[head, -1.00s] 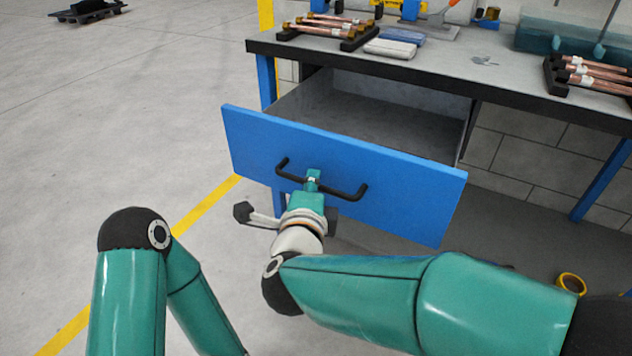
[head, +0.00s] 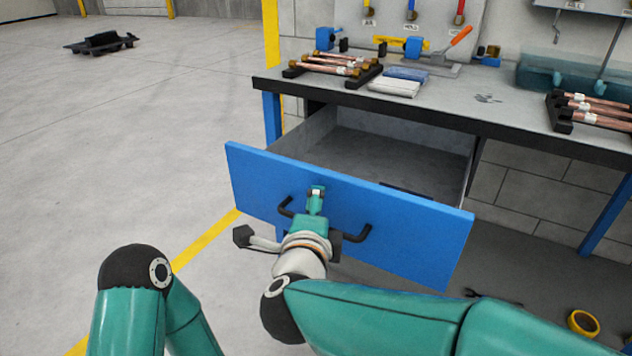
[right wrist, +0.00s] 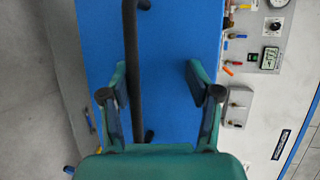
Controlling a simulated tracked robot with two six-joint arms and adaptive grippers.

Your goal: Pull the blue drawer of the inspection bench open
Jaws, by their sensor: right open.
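The blue drawer (head: 400,240) of the inspection bench stands pulled well out, its grey inside showing. Its black handle (head: 361,236) is on the front panel. My right gripper (head: 317,195) is at the middle of the handle and hides part of it. In the right wrist view my right gripper (right wrist: 155,85) is open, and the handle bar (right wrist: 133,60) runs between its fingers, nearer the left one. The blue drawer front (right wrist: 170,50) lies behind them. My left arm shows at the lower left of the head view, but its gripper is out of view.
The benchtop (head: 480,105) holds copper tubes on black racks (head: 335,70), white and blue pads (head: 395,87) and an orange-handled tool (head: 455,40). A yellow tape roll (head: 583,322) lies on the floor at right.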

